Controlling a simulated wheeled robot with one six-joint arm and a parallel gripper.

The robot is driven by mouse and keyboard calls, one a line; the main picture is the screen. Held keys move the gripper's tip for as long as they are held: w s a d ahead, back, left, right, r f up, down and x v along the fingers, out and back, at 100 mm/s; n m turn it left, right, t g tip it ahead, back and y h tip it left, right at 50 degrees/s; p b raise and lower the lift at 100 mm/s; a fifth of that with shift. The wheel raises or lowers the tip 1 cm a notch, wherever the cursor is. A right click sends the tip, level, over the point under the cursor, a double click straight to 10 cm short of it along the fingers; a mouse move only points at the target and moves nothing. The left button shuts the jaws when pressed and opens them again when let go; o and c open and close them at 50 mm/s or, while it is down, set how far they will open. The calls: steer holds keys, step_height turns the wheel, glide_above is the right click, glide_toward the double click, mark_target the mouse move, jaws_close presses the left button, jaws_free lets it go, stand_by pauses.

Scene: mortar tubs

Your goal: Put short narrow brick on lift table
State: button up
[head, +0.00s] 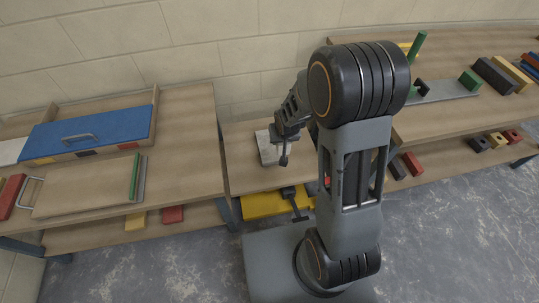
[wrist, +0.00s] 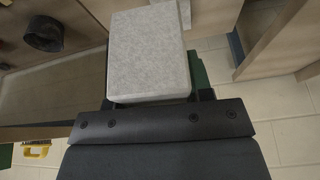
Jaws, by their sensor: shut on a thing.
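A pale grey speckled brick (wrist: 148,55) fills the top middle of the wrist view, directly in front of my gripper (wrist: 155,104). My gripper is shut on it, though the contact of the fingertips is mostly hidden. In the head view the pale brick (head: 267,150) shows beside the dark wrist of my gripper (head: 283,158), over the middle wooden bench. I cannot tell from the pictures whether it touches the bench. A yellow item with a black T-shaped handle (head: 262,205) is below the bench front. I cannot make out the lift table with certainty.
A blue panel with a handle (head: 90,133) lies on the left bench (head: 185,150). The right bench holds a green post (head: 417,47), a green block (head: 470,79) and several bars. Dark and red blocks (head: 412,164) sit on its lower shelf. My arm hides part of the middle bench.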

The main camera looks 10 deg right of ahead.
steer(key=w+d+f+m+h+b, duration=0.1)
steer(key=w+d+f+m+b, duration=0.1)
steer(key=f+b, duration=0.55)
steer(key=w+d+f+m+b, duration=0.1)
steer(key=w+d+f+b, duration=0.1)
steer(key=f+b, duration=0.5)
steer(key=d+r+m+g+h+b, duration=0.25)
steer(key=d+m+g, duration=0.35)
steer(key=d+m, duration=1.2)
steer(key=b, duration=0.4)
glide_above(300, 153)
steer(key=shift+h, duration=0.35)
steer(key=f, duration=0.9)
steer(key=shift+w+a+f, duration=0.15)
steer(key=shift+a, duration=0.2)
steer(key=shift+w+a+f, duration=0.1)
steer(key=shift+f, duration=0.1)
steer(key=shift+w+a+f+b, duration=0.15)
steer(key=shift+f+b, duration=0.85)
steer(key=shift+f, duration=0.7)
